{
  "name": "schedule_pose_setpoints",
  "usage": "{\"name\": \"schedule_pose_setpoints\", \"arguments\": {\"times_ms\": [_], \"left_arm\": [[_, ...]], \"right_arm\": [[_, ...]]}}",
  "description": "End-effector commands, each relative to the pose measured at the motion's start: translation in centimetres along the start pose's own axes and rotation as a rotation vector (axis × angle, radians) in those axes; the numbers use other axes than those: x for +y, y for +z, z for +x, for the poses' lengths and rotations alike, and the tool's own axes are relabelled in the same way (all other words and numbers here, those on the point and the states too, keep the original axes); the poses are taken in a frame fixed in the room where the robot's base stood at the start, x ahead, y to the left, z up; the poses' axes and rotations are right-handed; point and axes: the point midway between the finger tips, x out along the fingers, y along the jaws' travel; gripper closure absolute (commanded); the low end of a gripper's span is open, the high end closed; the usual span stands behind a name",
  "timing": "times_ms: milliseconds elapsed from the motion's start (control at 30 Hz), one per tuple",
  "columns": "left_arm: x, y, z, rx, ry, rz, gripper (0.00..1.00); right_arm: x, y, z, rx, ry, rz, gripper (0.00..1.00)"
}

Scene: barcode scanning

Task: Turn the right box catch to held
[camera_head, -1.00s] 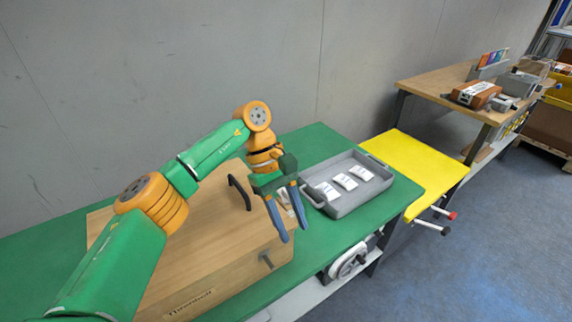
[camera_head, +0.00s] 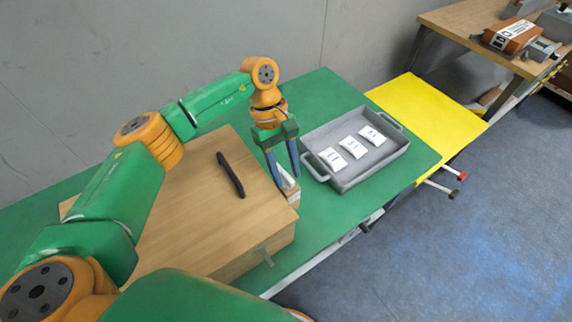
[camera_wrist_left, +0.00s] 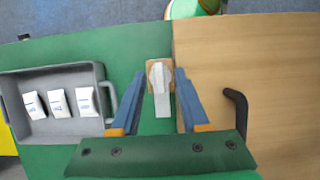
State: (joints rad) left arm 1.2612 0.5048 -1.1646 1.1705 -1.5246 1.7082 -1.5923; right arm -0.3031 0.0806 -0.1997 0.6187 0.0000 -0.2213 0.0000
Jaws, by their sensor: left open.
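The large wooden box (camera_head: 215,215) with a black handle (camera_head: 231,175) sits on the green table. At its right side is the right catch, a small wooden block with a pale round knob and lever. It shows in the wrist view (camera_wrist_left: 160,88), the lever pointing down the picture beside the box wall, and partly in the head view (camera_head: 289,184). My left gripper (camera_head: 288,180) is open above the catch. In the wrist view its fingers (camera_wrist_left: 160,74) lie on either side of the lever; I cannot tell whether they touch it. My right gripper is out of view.
A grey tray (camera_head: 343,187) with three white packets stands right of the catch. A yellow surface (camera_head: 428,112) lies beyond it. A small T-shaped fitting (camera_head: 264,254) sticks out from the box front. Green table (camera_head: 318,95) is bare behind the tray.

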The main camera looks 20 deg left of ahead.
Motion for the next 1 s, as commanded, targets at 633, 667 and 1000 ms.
{"name": "schedule_pose_setpoints", "arguments": {"times_ms": [633, 667, 1000], "left_arm": [[0.0, 0.0, 0.1, 0.000, 0.004, -0.007, 1.00], [0.0, 0.0, 0.1, 0.000, 0.006, -0.011, 1.00], [-0.1, -0.1, 0.3, 0.000, 0.077, -0.178, 1.00]], "right_arm": [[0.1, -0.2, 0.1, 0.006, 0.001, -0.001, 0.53], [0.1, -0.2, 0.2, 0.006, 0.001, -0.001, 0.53], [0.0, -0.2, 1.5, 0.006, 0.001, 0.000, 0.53]]}}
